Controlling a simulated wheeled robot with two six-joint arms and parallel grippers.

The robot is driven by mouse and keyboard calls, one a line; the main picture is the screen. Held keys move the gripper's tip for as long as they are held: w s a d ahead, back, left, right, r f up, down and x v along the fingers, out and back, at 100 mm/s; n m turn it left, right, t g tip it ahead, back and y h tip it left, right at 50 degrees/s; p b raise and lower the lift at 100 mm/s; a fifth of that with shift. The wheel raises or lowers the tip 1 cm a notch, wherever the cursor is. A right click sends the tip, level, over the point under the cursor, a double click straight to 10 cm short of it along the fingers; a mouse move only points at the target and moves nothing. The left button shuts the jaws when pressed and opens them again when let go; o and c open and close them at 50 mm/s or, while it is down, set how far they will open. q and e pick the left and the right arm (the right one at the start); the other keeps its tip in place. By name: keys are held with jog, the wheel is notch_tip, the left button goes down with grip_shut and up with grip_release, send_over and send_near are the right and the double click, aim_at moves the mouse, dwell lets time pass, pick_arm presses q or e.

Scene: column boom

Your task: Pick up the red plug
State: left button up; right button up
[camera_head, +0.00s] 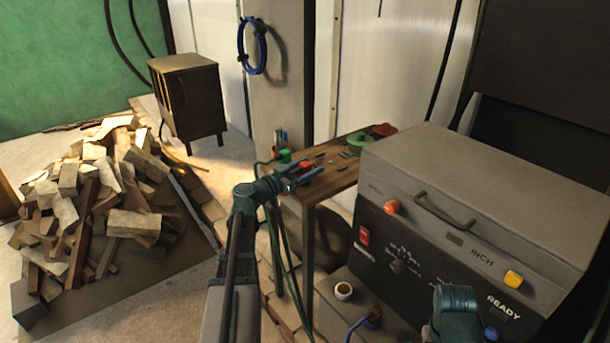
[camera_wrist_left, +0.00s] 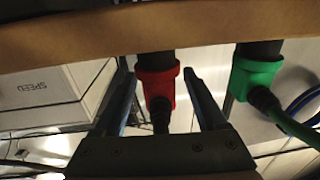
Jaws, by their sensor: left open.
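The red plug (camera_head: 306,166) shows at the left end of the wooden bench (camera_head: 338,176), partly hidden by my left gripper (camera_head: 297,177). In the left wrist view the red plug (camera_wrist_left: 158,88) has a dark cable end and sits between the two spread fingers of my left gripper (camera_wrist_left: 160,74). A gap shows on both sides of the plug, so the gripper is open and not closed on it. My right gripper is not in view; only a teal joint of my right arm shows at the lower right.
A green plug (camera_head: 285,156) with a green cable is close beside the red one; it also shows in the left wrist view (camera_wrist_left: 257,72). The bench edge (camera_wrist_left: 150,28) crosses the top of that view. A large control box (camera_head: 470,200) stands right. Rubble (camera_head: 90,200) lies left.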

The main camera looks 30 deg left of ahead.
pick_arm(q)
jog(key=shift+x, duration=1.05)
grip_shut()
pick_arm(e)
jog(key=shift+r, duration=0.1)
